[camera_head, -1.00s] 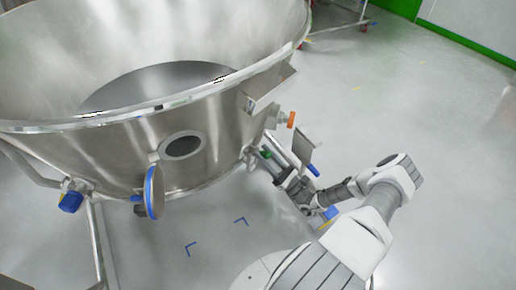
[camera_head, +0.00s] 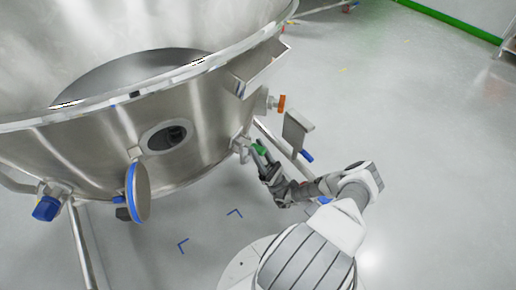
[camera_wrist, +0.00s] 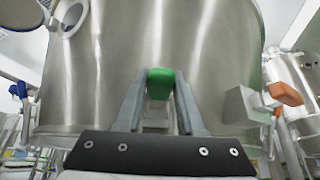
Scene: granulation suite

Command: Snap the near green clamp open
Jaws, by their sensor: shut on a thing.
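The near green clamp (camera_head: 260,148) is on the lower right side of the big steel bowl (camera_head: 205,125). In the wrist view the green clamp (camera_wrist: 160,77) sits centred between the two grey fingers, against the steel wall. My gripper (camera_head: 258,158) reaches it from below right, and in the wrist view the fingers (camera_wrist: 160,100) are shut on the clamp's green part. The fingers and the clamp's small size in the head view hide how far its lever is turned.
An orange-handled fitting (camera_head: 281,103) sticks out just above and right of the clamp, also at the wrist view's right (camera_wrist: 285,93). A bracket plate (camera_head: 295,132) stands close to my arm. A round blue-rimmed cover (camera_head: 138,192) hangs at left. Floor at right is clear.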

